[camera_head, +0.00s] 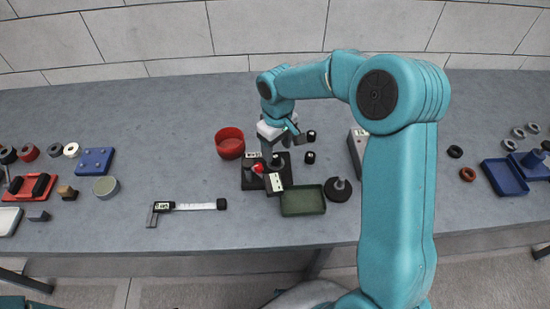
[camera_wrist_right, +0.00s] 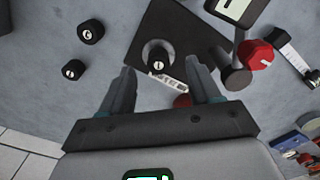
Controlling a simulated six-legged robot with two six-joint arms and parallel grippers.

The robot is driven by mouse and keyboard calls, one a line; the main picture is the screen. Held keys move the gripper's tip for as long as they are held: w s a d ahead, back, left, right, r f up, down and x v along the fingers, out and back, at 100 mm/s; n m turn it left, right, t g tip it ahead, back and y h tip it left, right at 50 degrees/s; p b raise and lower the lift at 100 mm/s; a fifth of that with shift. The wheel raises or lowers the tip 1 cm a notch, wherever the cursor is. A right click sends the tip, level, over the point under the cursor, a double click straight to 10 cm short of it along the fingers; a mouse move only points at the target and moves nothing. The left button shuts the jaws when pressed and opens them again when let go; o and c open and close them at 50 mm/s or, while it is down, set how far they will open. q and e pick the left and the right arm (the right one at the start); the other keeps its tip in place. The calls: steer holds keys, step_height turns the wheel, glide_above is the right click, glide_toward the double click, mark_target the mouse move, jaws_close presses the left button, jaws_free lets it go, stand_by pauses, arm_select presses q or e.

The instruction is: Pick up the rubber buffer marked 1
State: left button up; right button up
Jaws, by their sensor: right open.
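My right gripper (camera_head: 282,150) hangs over the black test stand (camera_head: 252,181) at mid-table. In the right wrist view the gripper (camera_wrist_right: 161,68) is open, with one finger on each side of a small black cylinder (camera_wrist_right: 158,57). That cylinder stands in a pale ring on the stand's dark base and has a small white mark on top. Two similar black rubber buffers stand on the bare table: one (camera_wrist_right: 90,31) farther up, one (camera_wrist_right: 73,69) nearer the gripper. Both (camera_head: 311,135) also show in the head view, right of the gripper. Their marks are too small to read surely. My left gripper is out of view.
A red bowl (camera_head: 230,143) stands left of the stand. A green tray (camera_head: 303,201) and a dark round base with a post (camera_head: 338,189) lie in front. A grey box (camera_head: 357,152) is to the right. A caliper (camera_head: 186,207) lies at left. The back of the table is clear.

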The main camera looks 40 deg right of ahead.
mark_target(277, 157)
steer(key=f, duration=0.5)
steer(key=shift+w+d+p, duration=0.15)
steer(key=shift+w+p, duration=0.2)
steer(key=shift+p, duration=0.05)
steer(key=shift+s, duration=0.15)
steer(key=c, duration=1)
steer(key=shift+c, duration=0.5)
